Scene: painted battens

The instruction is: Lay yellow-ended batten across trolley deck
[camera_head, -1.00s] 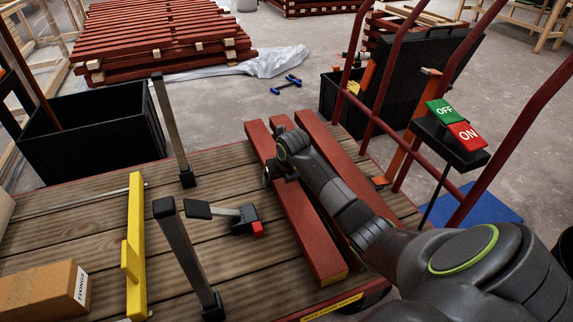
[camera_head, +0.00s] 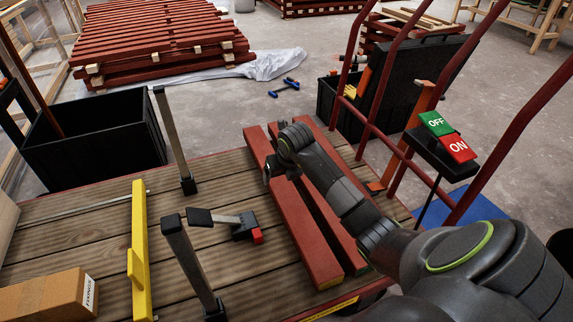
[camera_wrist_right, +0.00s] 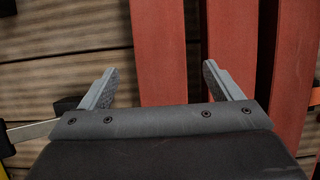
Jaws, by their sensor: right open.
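Several red battens lie side by side on the slatted trolley deck (camera_head: 95,240). The leftmost red batten (camera_head: 300,237) has yellow at its near end in the head view. It also shows in the right wrist view (camera_wrist_right: 160,50). My right gripper (camera_head: 270,173) is over this batten, towards its far part, and partly hidden by its own wrist. In the right wrist view the open fingers (camera_wrist_right: 160,88) stand on either side of this batten, with the right finger in front of the neighbouring batten (camera_wrist_right: 231,40). Contact cannot be told. My left gripper is out of view.
Metal posts (camera_head: 174,140) stand on the deck beside a black clamp (camera_head: 243,225). A yellow level (camera_head: 140,245) and a cardboard box (camera_head: 45,297) lie at the left. A red rail (camera_head: 375,120) and an ON/OFF switch box (camera_head: 440,150) stand at the right. Black crates (camera_head: 95,140) stand beyond.

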